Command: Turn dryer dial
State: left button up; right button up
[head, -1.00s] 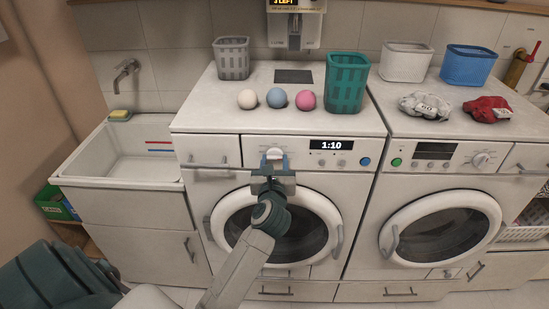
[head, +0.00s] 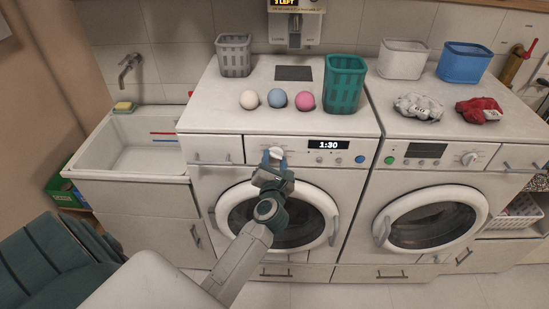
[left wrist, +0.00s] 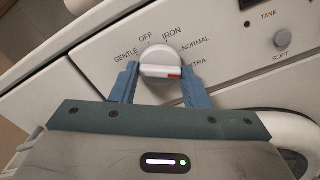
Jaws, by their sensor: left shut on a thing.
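The dryer dial is a white knob (left wrist: 160,62) with a red mark at one end of its grip bar. It also shows in the head view (head: 274,153) on the left machine's panel. In the left wrist view the red mark faces the right, towards the partly hidden label that ends in "XTRA". The labels GENTLE, OFF, IRON and NORMAL are around it. My left gripper (left wrist: 160,84) is shut on the dial, with a blue finger on each side. The dryer's display (head: 328,145) reads 1:30. My right gripper is not in view.
On the dryer top are white, blue and pink balls, a grey basket (head: 234,55) and a green basket (head: 344,84). A second machine (head: 432,190) with its own dial stands to the right. A sink (head: 130,150) is at the left.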

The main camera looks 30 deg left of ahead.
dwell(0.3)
pick_arm(q)
jog(key=o, duration=1)
jog(key=shift+c, duration=0.2)
jog(key=b+v, duration=0.3)
jog(key=v, duration=0.7)
jog(key=shift+s+d, duration=0.2)
jog(key=shift+s, duration=0.15)
